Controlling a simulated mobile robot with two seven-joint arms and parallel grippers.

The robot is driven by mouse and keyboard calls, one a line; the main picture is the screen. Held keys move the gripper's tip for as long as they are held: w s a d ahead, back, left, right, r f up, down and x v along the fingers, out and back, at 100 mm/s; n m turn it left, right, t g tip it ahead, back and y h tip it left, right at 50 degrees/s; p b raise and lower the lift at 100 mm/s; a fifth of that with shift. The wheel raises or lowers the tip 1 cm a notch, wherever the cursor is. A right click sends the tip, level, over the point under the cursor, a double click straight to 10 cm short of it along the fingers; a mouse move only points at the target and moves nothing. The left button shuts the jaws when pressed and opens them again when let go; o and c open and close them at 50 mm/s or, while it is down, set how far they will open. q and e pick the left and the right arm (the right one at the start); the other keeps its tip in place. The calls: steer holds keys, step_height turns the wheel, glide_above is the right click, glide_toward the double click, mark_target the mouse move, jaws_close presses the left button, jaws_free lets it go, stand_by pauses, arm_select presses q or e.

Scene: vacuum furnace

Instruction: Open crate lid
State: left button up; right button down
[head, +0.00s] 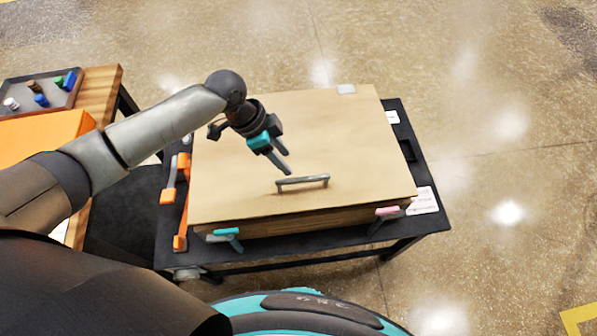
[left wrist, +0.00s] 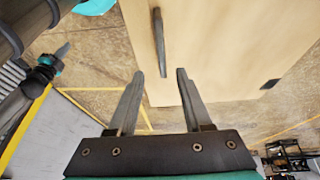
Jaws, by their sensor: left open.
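The wooden crate's lid (head: 270,130) is a flat tan panel and looks shut on the crate body (head: 310,218). A grey bar handle (head: 302,182) stands near its front edge. My left gripper (head: 287,164) is open and empty above the lid, just behind the handle in the head view. In the left wrist view the handle (left wrist: 160,42) lines up with the gap between the left fingers (left wrist: 161,74); contact cannot be told. A teal latch (head: 228,236) and a pink latch (head: 388,212) are at the crate's front. What seems my right gripper (left wrist: 55,57) shows small at left.
The crate stands on a dark table (head: 425,205). Orange clamp-like pieces (head: 180,200) are along its left side. A wooden bench (head: 100,95) at left holds a tray (head: 68,98) of small coloured parts and an orange box (head: 45,138). The floor at right is clear.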

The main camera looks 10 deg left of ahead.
mark_target(301, 179)
arm_select(q)
steer(key=b+x, duration=0.1)
steer(key=x, duration=0.6)
steer(key=shift+w+d+f, duration=0.15)
steer(key=shift+f, duration=0.25)
steer(key=shift+d+f, duration=0.2)
steer(key=shift+f, duration=0.4)
arm_select(e)
steer(key=shift+w+f, duration=0.75)
steer(key=shift+w, duration=0.1)
arm_select(q)
steer(key=c, duration=0.8)
arm_select(e)
steer(key=shift+s, duration=0.1)
steer(key=shift+a, duration=0.1)
